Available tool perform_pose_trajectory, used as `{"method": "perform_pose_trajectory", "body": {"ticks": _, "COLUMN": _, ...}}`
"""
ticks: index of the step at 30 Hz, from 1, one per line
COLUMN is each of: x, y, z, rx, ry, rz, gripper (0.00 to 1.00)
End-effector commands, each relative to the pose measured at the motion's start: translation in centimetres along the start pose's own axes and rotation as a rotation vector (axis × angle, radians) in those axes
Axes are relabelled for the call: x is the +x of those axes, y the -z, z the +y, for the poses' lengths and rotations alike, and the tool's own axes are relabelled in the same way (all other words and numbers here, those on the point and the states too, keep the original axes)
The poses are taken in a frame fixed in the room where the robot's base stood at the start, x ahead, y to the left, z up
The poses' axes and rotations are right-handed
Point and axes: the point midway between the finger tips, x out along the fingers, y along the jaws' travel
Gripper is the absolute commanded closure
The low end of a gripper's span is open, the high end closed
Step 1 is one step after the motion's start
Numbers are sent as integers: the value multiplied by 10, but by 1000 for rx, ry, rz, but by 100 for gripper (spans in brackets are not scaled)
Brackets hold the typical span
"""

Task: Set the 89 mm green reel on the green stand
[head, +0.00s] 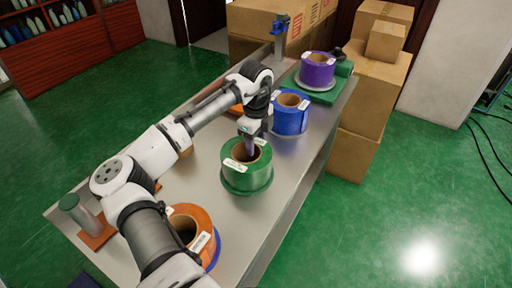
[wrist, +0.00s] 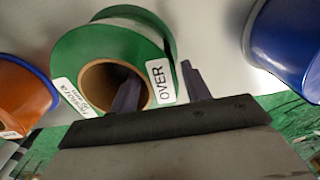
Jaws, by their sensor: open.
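The green reel (head: 254,178) stands on the table in the head view, with a brown core, white labels and a green rim at its base. It also shows in the wrist view (wrist: 88,45), where one label reads "OVER". My gripper (head: 250,148) is open at the top of this reel. In the wrist view, one finger is over the core opening and the other is outside the reel, so the jaws straddle its wall; contact cannot be told. A grey post with a green top (head: 69,202) stands on an orange base at the table's left end; no other green stand is clear.
A blue reel (head: 289,120) stands just behind the green one. An orange reel (head: 184,219) is near the front, partly behind my arm. A purple reel (head: 317,72) sits on a green-based device at the far end. Cardboard boxes (head: 365,105) stand beyond the table's right edge.

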Motion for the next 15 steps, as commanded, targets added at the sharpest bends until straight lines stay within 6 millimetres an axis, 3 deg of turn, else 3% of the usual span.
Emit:
{"method": "perform_pose_trajectory", "body": {"ticks": 9, "x": -66, "y": 1, "z": -1, "rx": 2, "ry": 1, "rz": 1, "gripper": 53}}
{"method": "perform_pose_trajectory", "body": {"ticks": 15, "x": -90, "y": 0, "z": 0, "rx": 1, "ry": 0, "rz": 0, "gripper": 53}}
